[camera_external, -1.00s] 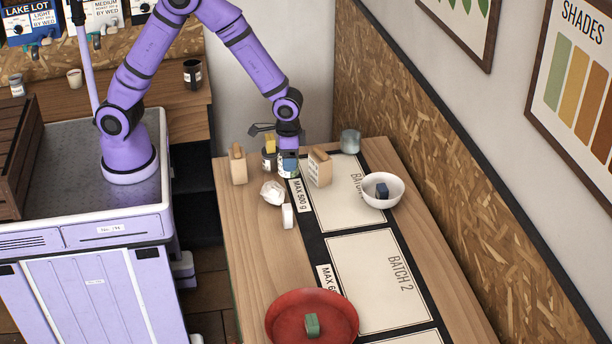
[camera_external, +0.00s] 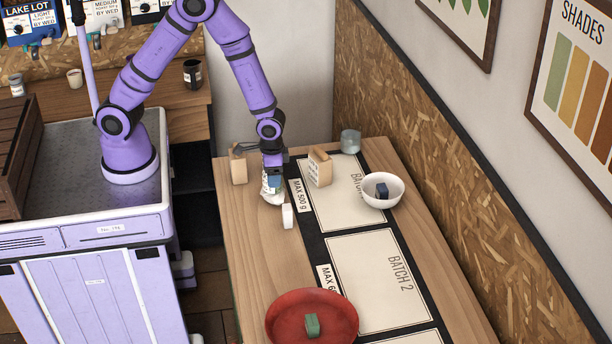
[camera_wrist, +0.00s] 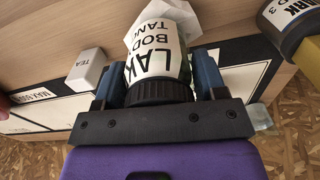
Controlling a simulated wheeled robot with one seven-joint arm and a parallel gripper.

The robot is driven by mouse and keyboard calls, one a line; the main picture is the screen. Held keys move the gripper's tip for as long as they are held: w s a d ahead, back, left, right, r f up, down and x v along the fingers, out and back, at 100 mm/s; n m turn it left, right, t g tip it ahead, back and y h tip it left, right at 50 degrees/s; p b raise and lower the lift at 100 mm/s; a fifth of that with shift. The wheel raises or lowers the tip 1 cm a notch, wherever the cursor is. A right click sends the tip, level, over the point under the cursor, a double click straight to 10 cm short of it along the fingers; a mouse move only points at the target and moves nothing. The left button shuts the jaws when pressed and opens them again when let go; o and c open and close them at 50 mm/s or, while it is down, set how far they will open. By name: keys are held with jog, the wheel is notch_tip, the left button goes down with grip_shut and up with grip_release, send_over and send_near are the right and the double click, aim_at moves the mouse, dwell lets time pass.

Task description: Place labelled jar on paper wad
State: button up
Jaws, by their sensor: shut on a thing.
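My gripper (camera_external: 272,176) is shut on the labelled jar, holding it by its upper part near the dark lid. In the wrist view the jar (camera_wrist: 156,52) has a white label with black letters beginning "LAK", between the two blue fingers (camera_wrist: 162,80). The crumpled white paper wad (camera_external: 273,198) is on the wooden table, directly below the jar in the external view. In the wrist view the wad (camera_wrist: 178,14) shows beyond the jar's bottom, partly hidden by it. I cannot tell whether jar and wad touch.
A white "TEA" box (camera_wrist: 86,72) stands close to the wad. A second labelled dark jar (camera_wrist: 288,28) is at the right in the wrist view. Paper bags (camera_external: 320,168) (camera_external: 238,168), a white bowl (camera_external: 382,201) and a red bowl (camera_external: 283,335) stand farther away.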

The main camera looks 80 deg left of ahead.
jog(key=shift+f, duration=0.15)
jog(key=o, duration=1)
jog(key=shift+o, duration=0.2)
notch_tip(320, 180, up, 12)
jog(key=shift+r, duration=0.25)
jog(key=s+a+r+t, duration=0.2)
jog(key=s+a+r, duration=0.4)
jog(key=s+r, duration=0.3)
jog(key=s+a+r+t, duration=0.2)
jog(key=s+a+r, duration=0.45)
jog(key=r, duration=0.55)
jog(key=s+a+r+t, duration=0.1)
jog(key=s+a+r, duration=0.1)
jog(key=s, duration=0.6)
jog(key=shift+a+n, duration=0.3)
jog(key=shift+n, duration=0.1)
